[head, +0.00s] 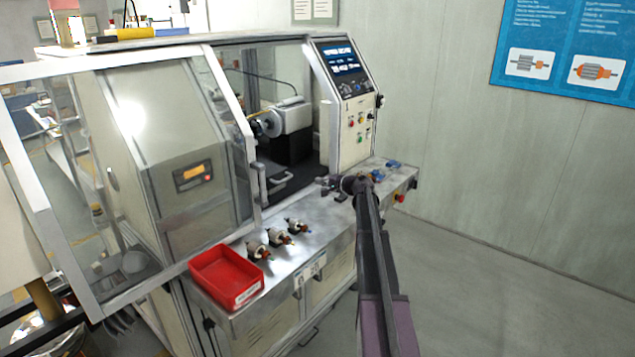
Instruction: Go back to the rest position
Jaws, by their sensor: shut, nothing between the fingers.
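My gripper (326,184) is at the end of my dark arm, which reaches up from the bottom right. It is shut and empty, above the machine's front ledge (325,232), beside the open doorway of the winding machine. Inside the opening, a chuck or spindle (270,124) shows next to a light grey housing (292,116). The fingertips are small in this view.
A red bin (226,277) sits at the ledge's left end. The control panel (349,95) is right of the opening. Small blue parts (393,164) lie at the ledge's right end, partly behind my arm. Free floor (470,270) lies to the right.

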